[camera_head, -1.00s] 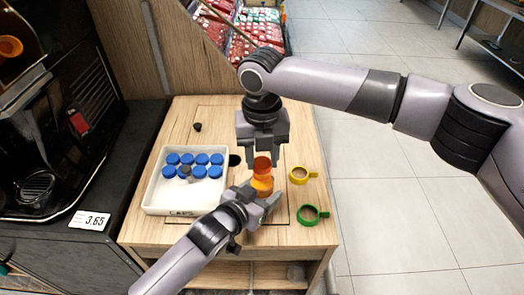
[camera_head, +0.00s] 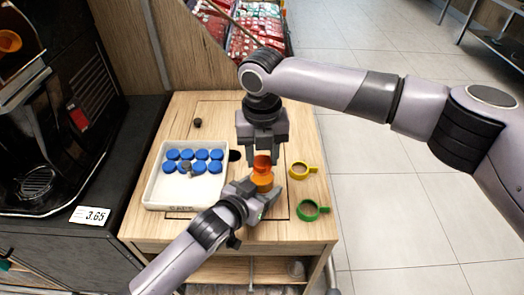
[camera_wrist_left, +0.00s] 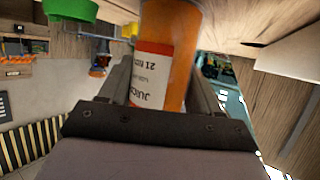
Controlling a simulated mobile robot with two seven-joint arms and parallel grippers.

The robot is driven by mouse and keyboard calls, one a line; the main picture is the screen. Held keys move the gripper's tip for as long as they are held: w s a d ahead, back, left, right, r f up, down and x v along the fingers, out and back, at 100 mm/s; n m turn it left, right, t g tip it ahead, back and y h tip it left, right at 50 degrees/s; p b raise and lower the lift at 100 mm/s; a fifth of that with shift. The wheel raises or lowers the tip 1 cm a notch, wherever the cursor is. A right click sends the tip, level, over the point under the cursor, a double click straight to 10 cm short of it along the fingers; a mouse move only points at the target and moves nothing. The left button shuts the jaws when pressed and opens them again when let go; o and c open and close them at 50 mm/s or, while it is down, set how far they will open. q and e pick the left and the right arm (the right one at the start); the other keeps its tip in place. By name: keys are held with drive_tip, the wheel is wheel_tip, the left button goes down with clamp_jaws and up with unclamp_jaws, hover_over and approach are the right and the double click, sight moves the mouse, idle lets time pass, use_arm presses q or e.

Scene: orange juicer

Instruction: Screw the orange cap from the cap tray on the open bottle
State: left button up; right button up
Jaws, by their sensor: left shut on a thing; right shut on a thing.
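The bottle (camera_head: 262,182) holds orange juice and stands upright, gripped low by my left gripper (camera_head: 262,198). In the left wrist view, the bottle (camera_wrist_left: 168,50) with its white and red label sits between the left fingers. My right gripper (camera_head: 262,156) points down above the bottle, shut on the orange cap (camera_head: 262,161). The cap is at the bottle's top; whether its thread is engaged cannot be told. The white cap tray (camera_head: 150,195) stands to the left with several blue caps (camera_head: 200,167) and a small grey piece.
A yellow ring with a handle (camera_head: 299,171) and a green one (camera_head: 308,210) lie on the wooden table (camera_head: 180,225) right of the bottle. A small dark knob (camera_head: 197,122) is at the back left. A black machine (camera_head: 55,120) stands at the left.

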drive_tip(key=m, duration=0.5)
drive_tip(key=shift+f+m, duration=0.1)
drive_tip(key=shift+m, duration=0.2)
drive_tip(key=m, duration=0.6)
drive_tip(key=shift+d, duration=0.1)
drive_tip(key=m, duration=0.7)
drive_tip(key=shift+s, duration=0.15)
drive_tip(key=m, duration=0.6)
drive_tip(key=shift+m, duration=0.3)
drive_tip(key=m, duration=0.7)
drive_tip(key=shift+s, duration=0.1)
drive_tip(key=m, duration=0.5)
drive_tip(key=shift+a, duration=0.2)
drive_tip(key=m, duration=0.5)
drive_tip(key=shift+m, duration=0.4)
drive_tip(key=m, duration=0.5)
drive_tip(key=shift+m, duration=0.4)
